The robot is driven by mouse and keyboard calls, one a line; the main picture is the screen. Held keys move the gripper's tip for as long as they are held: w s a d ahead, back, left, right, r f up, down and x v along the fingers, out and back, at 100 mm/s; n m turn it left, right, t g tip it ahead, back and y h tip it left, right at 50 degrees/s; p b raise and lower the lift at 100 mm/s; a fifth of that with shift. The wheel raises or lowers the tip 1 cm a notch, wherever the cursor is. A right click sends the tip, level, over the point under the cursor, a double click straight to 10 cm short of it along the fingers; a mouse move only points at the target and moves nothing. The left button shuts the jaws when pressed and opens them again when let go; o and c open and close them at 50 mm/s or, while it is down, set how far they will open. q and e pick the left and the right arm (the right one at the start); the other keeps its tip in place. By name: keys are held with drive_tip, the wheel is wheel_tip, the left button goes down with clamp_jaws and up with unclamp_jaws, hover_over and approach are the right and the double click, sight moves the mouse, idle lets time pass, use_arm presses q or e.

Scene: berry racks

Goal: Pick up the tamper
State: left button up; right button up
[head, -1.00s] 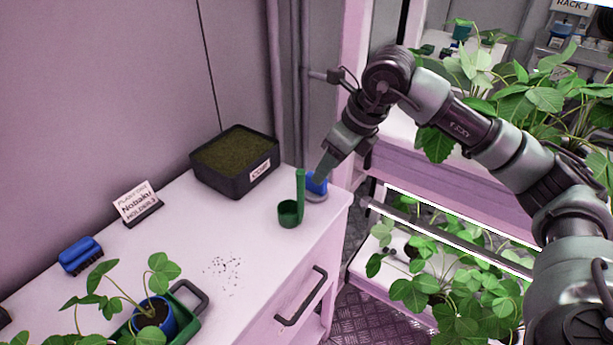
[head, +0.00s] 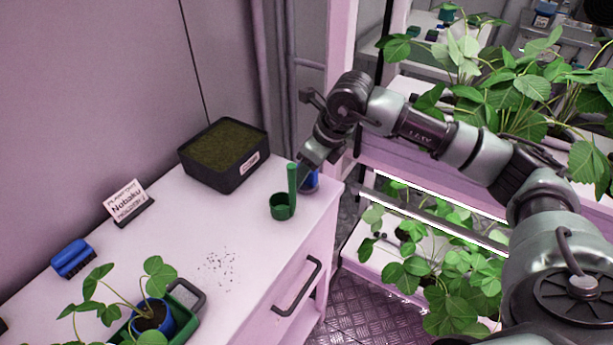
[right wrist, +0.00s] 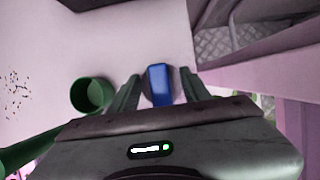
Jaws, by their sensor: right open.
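The tamper, with a blue handle (right wrist: 160,84) and a greyish round base, stands at the right end of the white worktop. In the head view its blue part (head: 313,180) shows beside my right gripper (head: 304,174), partly hidden by it and the green scoop's handle. In the right wrist view my right gripper (right wrist: 161,78) is open, with one finger on each side of the blue handle. I cannot tell whether either finger touches it. My left gripper is not in view.
A green scoop (head: 281,207) with an upright handle stands just left of the tamper. A black tray of soil (head: 236,182) is behind it. A name card (head: 129,205), a blue brush (head: 73,258) and a potted plant (head: 152,318) are farther left. Plant racks (head: 440,235) stand to the right.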

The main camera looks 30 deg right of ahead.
clamp_jaws()
drive_tip(key=shift+r, duration=0.5)
wheel_tip(320, 180, up, 19)
drive_tip(key=b, duration=0.1)
